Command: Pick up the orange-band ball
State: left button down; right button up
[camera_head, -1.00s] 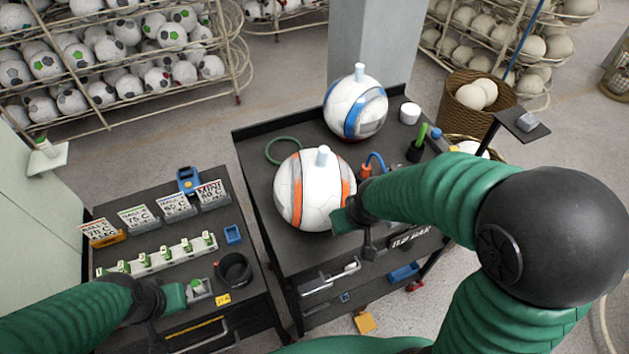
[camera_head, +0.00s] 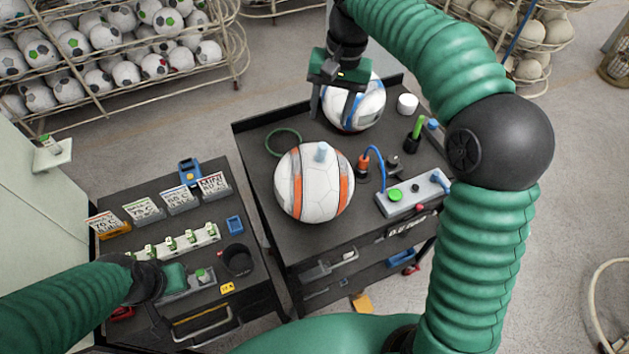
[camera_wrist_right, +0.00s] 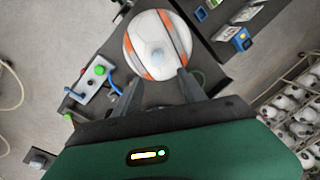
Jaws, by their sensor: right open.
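The orange-band ball (camera_head: 314,186) is white with orange and grey bands and a pale blue plug on top. It rests on the dark right-hand cart. In the right wrist view the ball (camera_wrist_right: 157,40) lies beyond my fingertips. My right gripper (camera_head: 333,100) is open and empty, raised behind the orange-band ball and in front of the blue-band ball (camera_head: 368,108), which it partly covers. Its two fingers (camera_wrist_right: 157,88) show apart in the right wrist view. My left gripper (camera_head: 170,290) is low over the left cart; its jaws are not clear.
A green ring (camera_head: 283,142) lies left of the balls. A control box (camera_head: 413,194) with a green button and a blue hose stands to the right. A white cup (camera_head: 407,103) and a green-handled tool (camera_head: 416,130) stand behind it. The left cart (camera_head: 205,250) holds cards and small parts.

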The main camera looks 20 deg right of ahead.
aim_at(324, 146)
jog(key=f, duration=0.2)
jog(key=a+f, duration=0.1)
jog(key=f, duration=0.1)
jog(key=f+p, duration=0.1)
jog(key=f, duration=0.1)
jog(key=shift+w+a+f, duration=0.15)
jog(key=shift+w, duration=0.1)
jog(key=f+p, duration=0.1)
jog(key=f, duration=0.1)
jog(key=s+f+p, duration=0.1)
jog(key=f, duration=0.1)
jog(key=shift+a+f, duration=0.1)
jog(key=shift+f, duration=0.55)
jog(key=shift+w, duration=0.1)
jog(key=shift+c, duration=0.2)
jog(key=shift+a, duration=0.1)
jog(key=c, duration=1)
grip_shut()
jog(key=shift+r, duration=0.1)
